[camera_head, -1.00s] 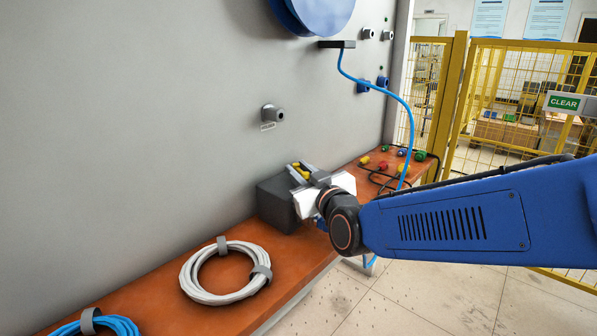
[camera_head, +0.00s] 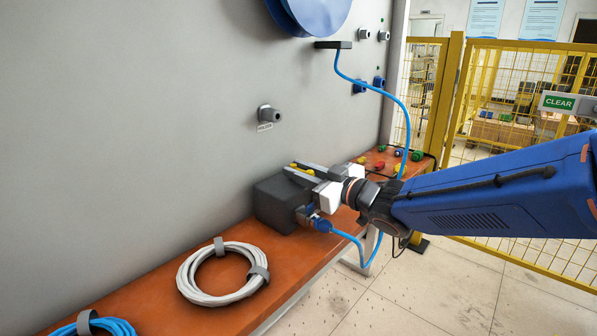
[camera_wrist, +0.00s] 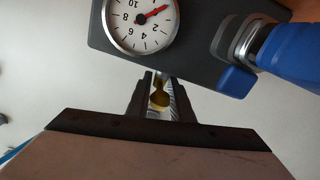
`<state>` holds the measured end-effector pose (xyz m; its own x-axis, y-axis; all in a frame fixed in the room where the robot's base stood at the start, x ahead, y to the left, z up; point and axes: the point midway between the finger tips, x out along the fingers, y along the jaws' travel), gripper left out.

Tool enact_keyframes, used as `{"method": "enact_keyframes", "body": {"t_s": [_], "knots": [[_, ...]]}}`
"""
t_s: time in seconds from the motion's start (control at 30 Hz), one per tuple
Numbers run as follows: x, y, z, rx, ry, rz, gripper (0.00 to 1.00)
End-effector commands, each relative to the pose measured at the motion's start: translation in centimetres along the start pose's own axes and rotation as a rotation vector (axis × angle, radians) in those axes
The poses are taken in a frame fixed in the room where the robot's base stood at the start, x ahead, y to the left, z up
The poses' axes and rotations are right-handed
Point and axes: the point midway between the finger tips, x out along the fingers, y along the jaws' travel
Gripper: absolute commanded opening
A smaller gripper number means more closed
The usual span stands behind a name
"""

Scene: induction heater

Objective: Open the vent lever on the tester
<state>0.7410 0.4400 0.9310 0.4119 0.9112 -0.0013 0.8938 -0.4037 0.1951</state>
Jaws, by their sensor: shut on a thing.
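The tester (camera_head: 278,207) is a dark grey box on the orange bench against the grey wall. Its round white gauge (camera_wrist: 138,38) shows upside down in the wrist view, with a red needle pointing up and right. My gripper (camera_head: 304,174) is at the tester's top right, its fingers shut. In the wrist view my gripper (camera_wrist: 160,98) has a small yellow piece, the vent lever (camera_wrist: 160,99), between its fingertips, just beside the tester's edge. The lever's exact angle is hard to tell.
A blue hose (camera_head: 347,236) joins a blue-handled fitting at the tester's front. A coiled white cable (camera_head: 190,280) and a coiled blue cable (camera_head: 115,325) lie on the bench (camera_head: 215,313). Coloured connectors (camera_head: 379,166) lie farther back. Yellow fencing (camera_head: 520,140) stands at right.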

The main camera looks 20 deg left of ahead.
Motion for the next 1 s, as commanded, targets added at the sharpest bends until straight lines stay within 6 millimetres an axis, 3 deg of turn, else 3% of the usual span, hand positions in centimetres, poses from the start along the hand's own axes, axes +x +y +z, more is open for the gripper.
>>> {"method": "enact_keyframes", "body": {"t_s": [0.73, 0.77, 0.83, 1.0], "knots": [[0.05, 0.25, -0.14, 0.0, 0.012, -0.043, 0.0], [0.05, 0.25, -0.15, 0.0, 0.012, -0.043, 0.22], [0.05, 0.25, -0.15, 0.0, 0.012, -0.043, 0.37], [0.04, 0.18, -0.09, 0.0, 0.011, -0.044, 0.37]]}}
